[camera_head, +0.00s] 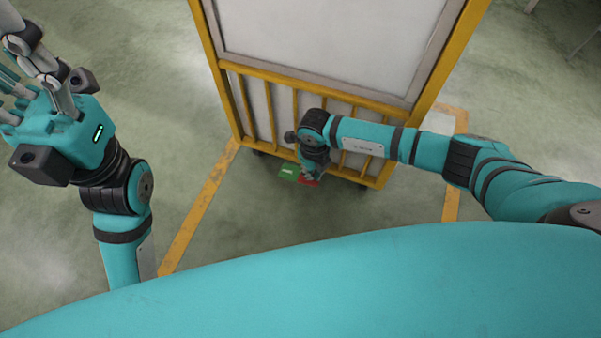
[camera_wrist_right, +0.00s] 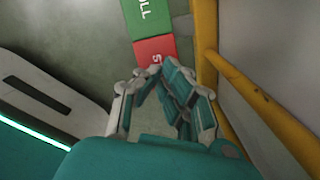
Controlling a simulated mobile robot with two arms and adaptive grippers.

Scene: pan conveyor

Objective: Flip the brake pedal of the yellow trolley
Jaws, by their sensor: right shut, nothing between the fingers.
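The yellow trolley (camera_head: 262,72) stands in front of me, with a yellow frame and pale panels. Its brake pedal has a green half (camera_head: 289,173) and a red half (camera_head: 309,182) low at the trolley's near side. In the right wrist view the green half (camera_wrist_right: 148,18) reads "OLL" and the red half (camera_wrist_right: 155,47) shows an "S". My right gripper (camera_wrist_right: 157,68) is shut and empty, its fingertips at the red half's near edge; I cannot tell if they touch. My left gripper (camera_head: 25,65) is raised at the far left, away from the trolley; its fingers overlap in view.
Yellow floor lines (camera_head: 200,205) run on both sides of the trolley. The green-grey floor (camera_head: 180,85) left of the trolley is clear. A yellow trolley bar (camera_wrist_right: 262,100) runs close to the right of my right gripper in the wrist view.

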